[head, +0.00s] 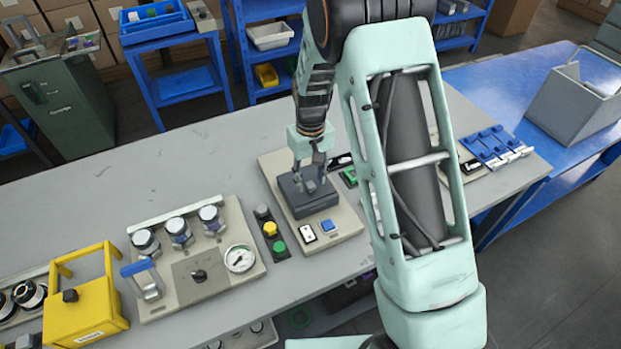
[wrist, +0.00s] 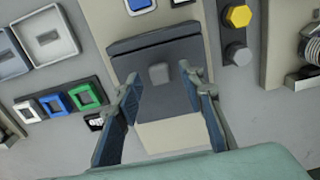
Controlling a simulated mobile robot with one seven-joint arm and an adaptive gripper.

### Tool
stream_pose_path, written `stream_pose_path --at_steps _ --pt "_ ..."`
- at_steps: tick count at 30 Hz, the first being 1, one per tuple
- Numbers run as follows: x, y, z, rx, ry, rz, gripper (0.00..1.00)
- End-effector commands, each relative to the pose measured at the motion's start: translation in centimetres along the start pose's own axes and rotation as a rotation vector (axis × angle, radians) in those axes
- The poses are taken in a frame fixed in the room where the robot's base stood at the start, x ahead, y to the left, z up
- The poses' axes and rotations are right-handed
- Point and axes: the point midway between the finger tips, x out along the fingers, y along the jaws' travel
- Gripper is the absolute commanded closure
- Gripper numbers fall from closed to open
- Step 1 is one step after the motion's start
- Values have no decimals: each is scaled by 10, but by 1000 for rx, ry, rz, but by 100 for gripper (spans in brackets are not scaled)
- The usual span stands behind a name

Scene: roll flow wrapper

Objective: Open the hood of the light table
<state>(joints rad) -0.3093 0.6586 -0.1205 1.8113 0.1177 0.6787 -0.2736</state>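The light table is a beige plate (head: 342,222) on the bench, with a dark grey hood (head: 316,205) lying down on it. The hood also shows in the wrist view (wrist: 160,101), with a small grey knob (wrist: 158,73) on its top. My gripper (head: 311,176) points down over the hood. In the wrist view my gripper's fingers (wrist: 160,80) are spread, one on each side of the knob, with gaps between them and it. The gripper is open and empty. I cannot tell the exact height of the fingertips above the hood.
Left of the light table are a button strip (head: 270,231), a panel with jars and a gauge (head: 195,268), and a yellow box (head: 86,314). Small coloured switches (wrist: 60,103) lie close on the other side. The bench (head: 130,185) is clear behind and left.

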Motion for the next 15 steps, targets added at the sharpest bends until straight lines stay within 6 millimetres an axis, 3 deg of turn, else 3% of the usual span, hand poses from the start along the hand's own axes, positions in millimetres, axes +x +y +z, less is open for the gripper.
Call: stream_pose_path --at_steps 12,15 --pt "10 0 0 -1 0 0 64" --pt "10 0 0 -1 0 0 74"
